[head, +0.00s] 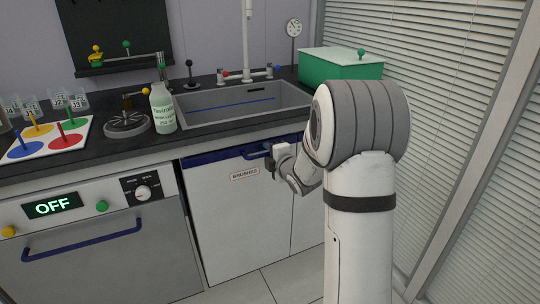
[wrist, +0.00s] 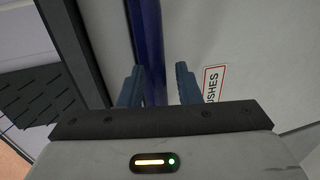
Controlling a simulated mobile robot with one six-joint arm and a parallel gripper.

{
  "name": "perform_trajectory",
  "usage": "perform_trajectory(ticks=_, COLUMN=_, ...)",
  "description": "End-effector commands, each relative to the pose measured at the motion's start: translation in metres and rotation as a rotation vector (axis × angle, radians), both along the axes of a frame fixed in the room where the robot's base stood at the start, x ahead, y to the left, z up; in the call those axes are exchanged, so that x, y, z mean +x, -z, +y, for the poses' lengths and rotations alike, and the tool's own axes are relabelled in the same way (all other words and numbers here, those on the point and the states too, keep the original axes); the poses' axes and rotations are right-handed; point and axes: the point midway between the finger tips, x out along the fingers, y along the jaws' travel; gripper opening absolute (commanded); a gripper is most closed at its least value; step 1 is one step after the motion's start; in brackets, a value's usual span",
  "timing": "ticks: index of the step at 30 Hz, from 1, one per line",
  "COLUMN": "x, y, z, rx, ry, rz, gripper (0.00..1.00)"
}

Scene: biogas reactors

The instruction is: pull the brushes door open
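The white brushes door (head: 235,215) is a cabinet front below the sink, with a "BRUSHES" label (head: 244,174) and a blue strip along its top. It looks shut. A long blue bar (wrist: 148,45) runs behind the gap, closer to the left finger. I cannot tell whether the fingers straddle it or touch it. The label (wrist: 213,83) also shows right of the fingers.
A dishwasher-like appliance (head: 105,255) with an "OFF" display and blue handle stands left of the door. Blinds (head: 450,100) close off the right. The floor before the door is clear.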

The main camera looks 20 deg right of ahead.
Motion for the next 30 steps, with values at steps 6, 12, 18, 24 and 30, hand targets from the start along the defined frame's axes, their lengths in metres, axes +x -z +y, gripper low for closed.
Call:
perform_trajectory(ticks=6, x=0.0004, y=0.0, z=0.0001, rx=0.0, ry=0.0, rz=0.0, gripper=0.31)
perform_trajectory(ticks=12, x=0.0002, y=-0.0001, z=-0.0008, rx=0.001, ry=0.001, rz=0.0, gripper=0.14)
perform_trajectory(ticks=18, x=0.0001, y=0.0, z=-0.0007, rx=0.001, ry=0.001, rz=0.0, gripper=0.0)
perform_trajectory(ticks=24, x=0.0001, y=0.0002, z=-0.0006, rx=0.001, ry=0.001, rz=0.001, gripper=0.0)
perform_trajectory(ticks=30, x=0.0, y=0.0005, z=-0.0004, rx=0.001, ry=0.001, rz=0.001, gripper=0.0)
